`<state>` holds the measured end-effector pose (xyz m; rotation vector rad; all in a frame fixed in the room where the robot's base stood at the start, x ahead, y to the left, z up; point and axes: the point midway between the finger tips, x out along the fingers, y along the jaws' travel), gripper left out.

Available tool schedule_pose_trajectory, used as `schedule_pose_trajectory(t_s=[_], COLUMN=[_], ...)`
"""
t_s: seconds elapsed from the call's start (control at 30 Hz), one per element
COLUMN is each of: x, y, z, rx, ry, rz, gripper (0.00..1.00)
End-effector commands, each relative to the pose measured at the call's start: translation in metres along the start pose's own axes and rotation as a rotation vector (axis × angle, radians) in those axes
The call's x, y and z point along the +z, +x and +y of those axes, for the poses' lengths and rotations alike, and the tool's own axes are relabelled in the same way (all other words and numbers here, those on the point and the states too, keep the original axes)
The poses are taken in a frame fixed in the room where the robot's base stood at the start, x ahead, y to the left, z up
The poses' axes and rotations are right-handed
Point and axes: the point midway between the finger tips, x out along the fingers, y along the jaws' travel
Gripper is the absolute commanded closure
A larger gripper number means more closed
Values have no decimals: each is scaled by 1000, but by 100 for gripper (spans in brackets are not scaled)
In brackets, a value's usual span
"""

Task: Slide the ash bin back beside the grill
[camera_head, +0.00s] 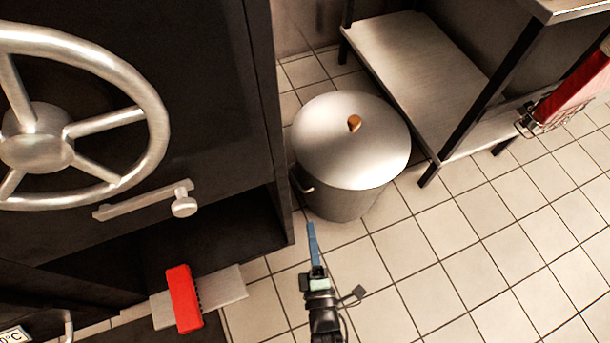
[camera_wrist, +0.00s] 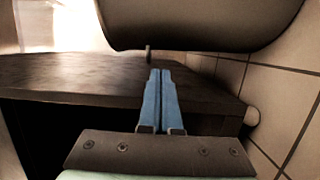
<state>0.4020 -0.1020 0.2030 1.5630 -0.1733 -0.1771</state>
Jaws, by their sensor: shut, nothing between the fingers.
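The ash bin (camera_head: 345,205) is a round metal bin with a domed lid and a small orange-brown knob. It stands upright on the tiled floor in the gap between the dark grill (camera_head: 225,90) and a metal shelf unit. A small side handle shows on its left, close to the grill's corner. My gripper (camera_head: 310,226) is shut and empty, low in front of the bin. In the wrist view my blue fingers (camera_wrist: 160,74) are together and point towards the bin's curved wall (camera_wrist: 200,28). I cannot tell if they touch it.
The shelf unit (camera_head: 415,75) has a leg close to the bin's right side. A red brush-like block (camera_head: 183,298) lies on a grey plate by the grill's base. A red item hangs at the right. Tiled floor is clear to the right and front.

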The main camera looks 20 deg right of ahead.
Motion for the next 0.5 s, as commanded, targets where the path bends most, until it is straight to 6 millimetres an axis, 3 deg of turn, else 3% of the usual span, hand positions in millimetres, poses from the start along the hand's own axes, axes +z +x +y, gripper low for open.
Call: schedule_pose_trajectory(t_s=[0.5], x=[-1], y=[83], z=[-3], rx=[5], ry=[1], rz=[2], gripper=[100])
